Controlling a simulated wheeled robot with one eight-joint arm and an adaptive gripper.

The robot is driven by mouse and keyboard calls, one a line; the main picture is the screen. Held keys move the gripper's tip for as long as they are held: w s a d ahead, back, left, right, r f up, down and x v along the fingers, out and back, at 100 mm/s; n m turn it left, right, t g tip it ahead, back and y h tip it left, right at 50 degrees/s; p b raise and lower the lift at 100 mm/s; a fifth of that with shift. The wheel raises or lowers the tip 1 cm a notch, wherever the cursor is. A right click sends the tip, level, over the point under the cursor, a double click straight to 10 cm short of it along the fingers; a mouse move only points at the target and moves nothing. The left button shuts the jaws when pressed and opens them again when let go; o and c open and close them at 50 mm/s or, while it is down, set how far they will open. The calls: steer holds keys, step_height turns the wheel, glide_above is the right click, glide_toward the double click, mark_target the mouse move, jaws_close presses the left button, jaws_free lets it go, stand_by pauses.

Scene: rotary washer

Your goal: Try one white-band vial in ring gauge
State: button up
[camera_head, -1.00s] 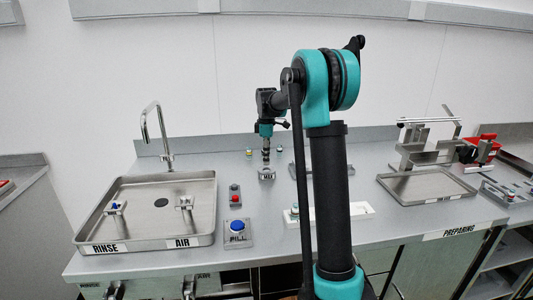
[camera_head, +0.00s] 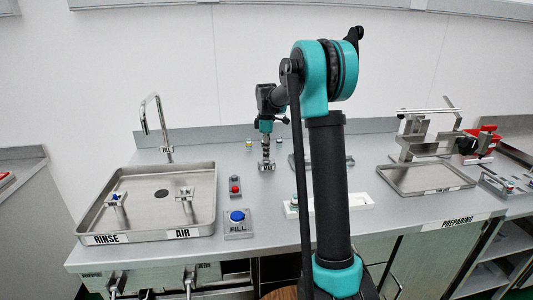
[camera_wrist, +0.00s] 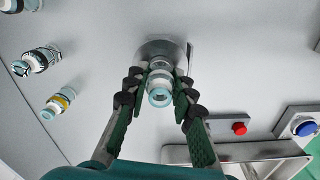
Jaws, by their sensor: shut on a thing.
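The ring gauge (camera_head: 267,167) is a small metal block with a label on its front, on the counter behind the red button. In the wrist view it shows as a round grey metal piece (camera_wrist: 153,48). My gripper (camera_head: 267,153) points down just above it. In the wrist view my gripper (camera_wrist: 159,100) is shut on a vial (camera_wrist: 160,84) with a pale teal end and a whitish body; its band is partly hidden by the fingers. The vial lines up with the gauge, but I cannot tell whether its lower end is inside the ring.
Several loose vials lie at the left in the wrist view, including a yellow-band one (camera_wrist: 59,103) and a dark-and-white one (camera_wrist: 36,60). A red button (camera_head: 235,186), a blue FILL button (camera_head: 237,217), a sink (camera_head: 205,205) and a metal tray (camera_head: 455,185) stand around.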

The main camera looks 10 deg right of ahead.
steer(key=shift+r, duration=0.3)
steer(key=shift+f, duration=0.8)
stand_by(1.5)
steer(key=o, duration=0.9)
steer(key=shift+r, duration=0.1)
step_height(320, 180, up, 12)
steer(key=shift+f, duration=0.1)
stand_by(0.7)
